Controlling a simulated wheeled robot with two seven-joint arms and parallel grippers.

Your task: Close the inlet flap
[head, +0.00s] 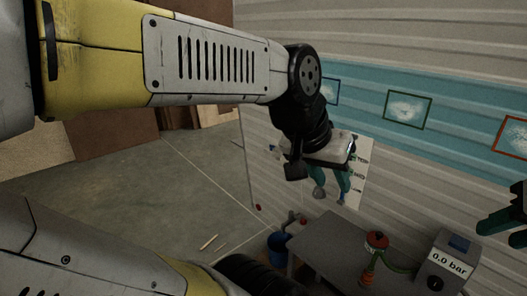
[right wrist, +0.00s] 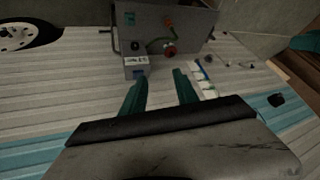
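I cannot make out the inlet flap with certainty in either view. My right gripper (head: 505,220) is partly cut off at the right edge. In the right wrist view it also shows (right wrist: 158,86), fingers apart and empty.
The ribbed camper wall (head: 430,185) has a teal band with framed pictures (head: 408,109). Open floor lies left.

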